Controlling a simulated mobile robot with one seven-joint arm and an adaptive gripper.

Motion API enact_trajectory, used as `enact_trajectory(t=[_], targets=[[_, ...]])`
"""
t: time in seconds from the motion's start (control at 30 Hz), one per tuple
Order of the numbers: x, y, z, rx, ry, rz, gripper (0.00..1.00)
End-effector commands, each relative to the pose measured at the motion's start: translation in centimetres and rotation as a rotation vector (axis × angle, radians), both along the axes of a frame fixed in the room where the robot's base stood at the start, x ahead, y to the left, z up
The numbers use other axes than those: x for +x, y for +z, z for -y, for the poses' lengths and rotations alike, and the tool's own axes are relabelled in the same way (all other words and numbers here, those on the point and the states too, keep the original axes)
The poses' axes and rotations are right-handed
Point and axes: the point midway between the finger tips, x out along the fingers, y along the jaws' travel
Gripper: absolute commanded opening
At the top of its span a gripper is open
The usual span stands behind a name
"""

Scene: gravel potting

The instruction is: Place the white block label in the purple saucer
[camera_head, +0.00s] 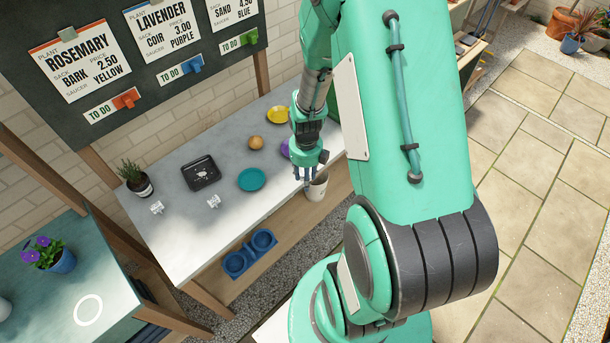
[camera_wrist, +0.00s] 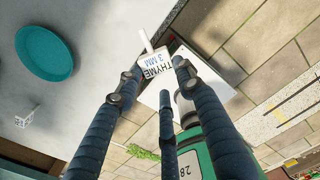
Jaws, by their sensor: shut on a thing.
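My gripper (camera_head: 309,178) is over the front edge of the grey table. In the wrist view, its fingertips (camera_wrist: 150,75) are closed around a white block label (camera_wrist: 152,64) printed "THYME 3 MM", with a short white stem (camera_wrist: 146,40). The label is held clear of the tabletop. The saucer is not visible in the wrist view.
A teal saucer (camera_head: 252,179), yellow saucer (camera_head: 279,115), black tray (camera_head: 201,173), round tan object (camera_head: 256,142) and potted plant (camera_head: 135,178) stand on the table (camera_head: 180,248). Two small white pieces (camera_head: 157,207) (camera_head: 213,201) lie near its front.

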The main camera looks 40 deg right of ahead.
Motion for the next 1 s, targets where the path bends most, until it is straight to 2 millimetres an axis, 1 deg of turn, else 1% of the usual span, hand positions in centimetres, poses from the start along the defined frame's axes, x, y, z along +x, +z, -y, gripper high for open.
enact_trajectory(t=[0.43,0.57,0.67,0.77,0.87,1.0], targets=[[0.0,0.0,0.0,0.0,-0.001,-0.001,0.19],[-0.4,-0.3,-0.2,0.004,-0.014,-0.007,0.19],[-1.3,-0.8,-0.7,0.013,-0.045,-0.021,0.18],[-2.6,-1.5,-1.5,0.028,-0.099,-0.043,0.18],[-4.2,-2.2,-2.8,0.051,-0.169,-0.074,0.18],[-6.5,-3.2,-5.1,0.1,-0.295,-0.126,0.18]])
